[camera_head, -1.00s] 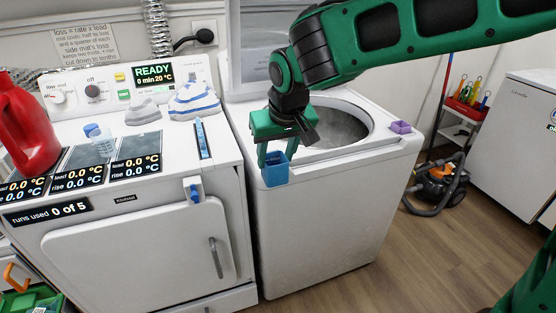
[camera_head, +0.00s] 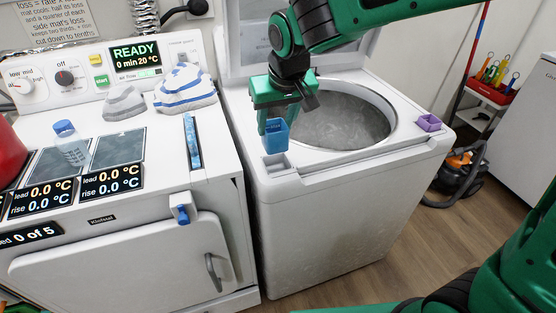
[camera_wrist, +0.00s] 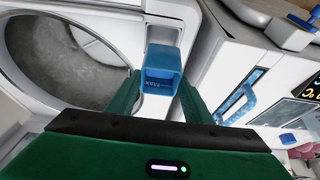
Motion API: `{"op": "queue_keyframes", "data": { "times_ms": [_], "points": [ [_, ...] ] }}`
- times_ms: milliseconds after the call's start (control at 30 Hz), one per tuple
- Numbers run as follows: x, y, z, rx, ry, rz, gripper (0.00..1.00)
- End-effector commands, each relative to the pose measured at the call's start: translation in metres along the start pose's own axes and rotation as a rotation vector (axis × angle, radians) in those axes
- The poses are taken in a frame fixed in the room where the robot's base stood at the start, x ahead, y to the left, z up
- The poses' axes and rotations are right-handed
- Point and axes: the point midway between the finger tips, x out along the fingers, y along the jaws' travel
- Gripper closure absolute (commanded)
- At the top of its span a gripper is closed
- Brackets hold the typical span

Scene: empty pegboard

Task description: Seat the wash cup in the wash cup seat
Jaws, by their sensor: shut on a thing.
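The wash cup (camera_head: 276,136) is a small blue square cup with an open top. My gripper (camera_head: 272,112) is green and shut on it, above the front left corner of the washer top. In the wrist view the cup (camera_wrist: 162,68) sits between my two fingertips (camera_wrist: 160,92). A pale square recess (camera_head: 277,162), which looks like the wash cup seat, lies in the washer top just below and in front of the cup. In the wrist view a white edge of it shows beside the cup. I cannot tell whether the cup touches the washer.
The washer drum (camera_head: 345,118) is open behind the cup. A purple cup (camera_head: 429,123) sits at the washer's right corner.

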Motion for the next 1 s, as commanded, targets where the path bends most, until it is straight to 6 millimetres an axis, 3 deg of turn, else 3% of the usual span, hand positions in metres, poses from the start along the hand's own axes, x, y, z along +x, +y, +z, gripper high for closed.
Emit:
{"op": "queue_keyframes", "data": {
  "times_ms": [300,533,667,933,967,1000],
  "points": [
    [0.046,0.008,0.019,0.010,-0.003,0.005,0.86],
    [0.062,0.009,0.026,0.011,-0.004,0.006,0.85],
    [0.079,0.010,0.035,0.012,-0.010,0.007,1.00],
    [0.090,0.011,0.040,0.013,-0.011,0.007,1.00],
    [0.090,0.011,0.040,0.013,-0.011,0.008,0.52],
    [0.090,0.011,0.039,0.013,-0.011,0.008,0.42]
  ]
}}
